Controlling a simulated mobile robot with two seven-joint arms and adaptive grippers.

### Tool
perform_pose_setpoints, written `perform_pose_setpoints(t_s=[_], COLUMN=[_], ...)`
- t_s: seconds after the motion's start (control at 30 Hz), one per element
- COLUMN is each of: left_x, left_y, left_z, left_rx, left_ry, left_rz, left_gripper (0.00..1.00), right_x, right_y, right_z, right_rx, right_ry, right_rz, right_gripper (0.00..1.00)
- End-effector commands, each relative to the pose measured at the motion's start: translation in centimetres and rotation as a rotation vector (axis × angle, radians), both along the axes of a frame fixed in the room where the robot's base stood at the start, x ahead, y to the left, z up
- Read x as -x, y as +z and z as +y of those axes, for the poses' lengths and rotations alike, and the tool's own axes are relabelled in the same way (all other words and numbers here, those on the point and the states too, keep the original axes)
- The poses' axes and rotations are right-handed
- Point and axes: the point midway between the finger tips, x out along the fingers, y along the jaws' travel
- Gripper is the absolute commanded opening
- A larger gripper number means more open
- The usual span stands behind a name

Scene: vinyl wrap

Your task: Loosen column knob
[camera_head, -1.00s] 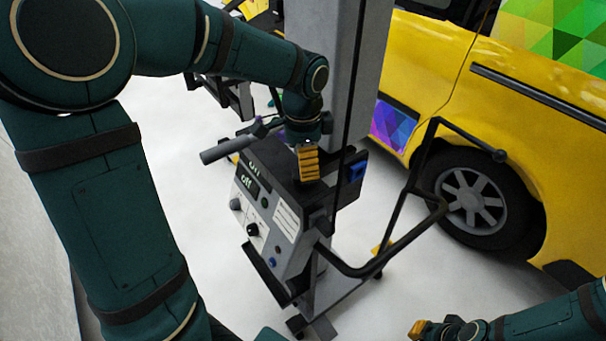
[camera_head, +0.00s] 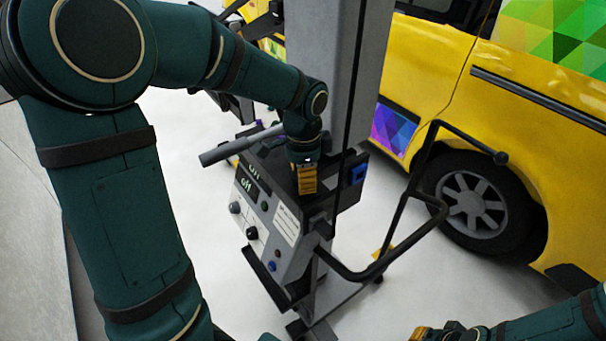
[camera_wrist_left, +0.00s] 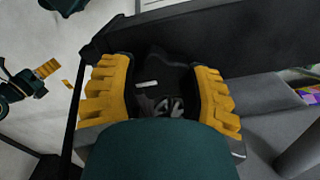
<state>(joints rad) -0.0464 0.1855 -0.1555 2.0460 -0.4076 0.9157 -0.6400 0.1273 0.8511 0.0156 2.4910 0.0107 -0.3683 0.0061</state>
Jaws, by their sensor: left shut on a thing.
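A grey control unit (camera_head: 262,222) with a display reading "off" and small knobs stands at the foot of a tall grey column (camera_head: 330,70). My left gripper (camera_head: 306,190) points down at the black top of the unit, beside the column. Its yellow fingers hide what is between them in the head view. In the left wrist view, the fingers (camera_wrist_left: 164,92) are on both sides of a dark knob-like piece (camera_wrist_left: 160,72), shut on it; I take this as the column knob. My right gripper (camera_head: 424,332) is at the bottom right, partly cut off, its opening unclear.
A black bent handlebar (camera_head: 385,270) sticks out to the right of the unit. A grey bar handle (camera_head: 232,147) sticks out to the left. A yellow van (camera_head: 440,60) with a wheel (camera_head: 472,202) stands on the right.

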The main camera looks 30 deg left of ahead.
Motion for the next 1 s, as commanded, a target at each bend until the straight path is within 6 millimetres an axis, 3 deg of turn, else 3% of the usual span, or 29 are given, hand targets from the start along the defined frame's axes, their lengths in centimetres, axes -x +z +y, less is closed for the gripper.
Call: perform_pose_setpoints(t_s=[0.37,1.0], left_x=[-0.01,0.00], left_y=[0.03,0.05], left_z=[-0.04,-0.07], left_rx=[0.001,0.001], left_ry=[0.095,0.659], left_rz=[-0.001,0.001], left_gripper=[0.16,0.16], right_x=[-0.05,-0.25], right_y=[0.16,0.72], right_z=[-0.01,-0.05], right_rx=[0.000,0.002], right_ry=[0.000,-0.004], right_rz=[-0.001,-0.006], right_gripper=[0.00,0.00])
